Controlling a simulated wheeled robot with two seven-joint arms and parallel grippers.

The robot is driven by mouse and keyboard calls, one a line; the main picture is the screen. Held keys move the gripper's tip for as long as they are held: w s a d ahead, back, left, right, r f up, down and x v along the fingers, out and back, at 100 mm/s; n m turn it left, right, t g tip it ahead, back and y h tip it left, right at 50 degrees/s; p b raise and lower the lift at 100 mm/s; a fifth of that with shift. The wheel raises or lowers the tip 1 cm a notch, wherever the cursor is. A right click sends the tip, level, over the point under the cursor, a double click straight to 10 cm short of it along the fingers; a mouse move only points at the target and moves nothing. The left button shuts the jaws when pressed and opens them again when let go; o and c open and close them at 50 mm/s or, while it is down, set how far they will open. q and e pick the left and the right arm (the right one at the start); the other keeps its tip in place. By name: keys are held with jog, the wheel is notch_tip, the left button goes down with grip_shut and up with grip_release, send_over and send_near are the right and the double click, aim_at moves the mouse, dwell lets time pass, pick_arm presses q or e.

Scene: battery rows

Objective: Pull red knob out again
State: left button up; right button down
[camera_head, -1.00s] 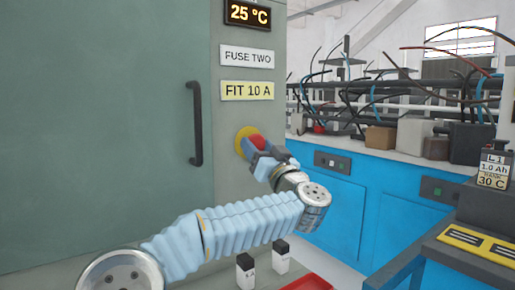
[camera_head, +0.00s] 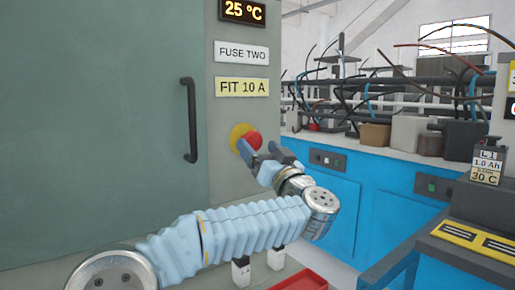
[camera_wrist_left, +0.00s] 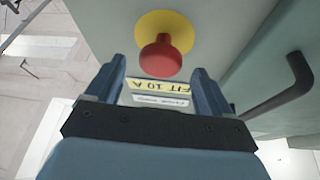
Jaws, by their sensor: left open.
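The red knob (camera_head: 250,142) sits on a round yellow plate (camera_head: 237,133) on the grey cabinet front, below the "FIT 10 A" label. My left gripper (camera_head: 266,152) is in front of the knob, slightly below and to its right. In the left wrist view the red knob (camera_wrist_left: 160,57) stands out from the yellow plate (camera_wrist_left: 167,24), beyond the fingertips. The left fingers (camera_wrist_left: 162,75) are spread apart with nothing between them. The knob looks clear of both fingers. My right gripper is in neither view.
The cabinet's dark handle (camera_head: 191,120) stands out left of the knob. Blue cabinets (camera_head: 345,195) with cables and boxes on top stand behind at right. A red tray (camera_head: 300,281) is low down.

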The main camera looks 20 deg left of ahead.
pick_arm(q)
jog(key=b+v, duration=0.1)
jog(key=v, duration=1.1)
jog(key=shift+b, duration=0.4)
jog(key=shift+f, duration=0.1)
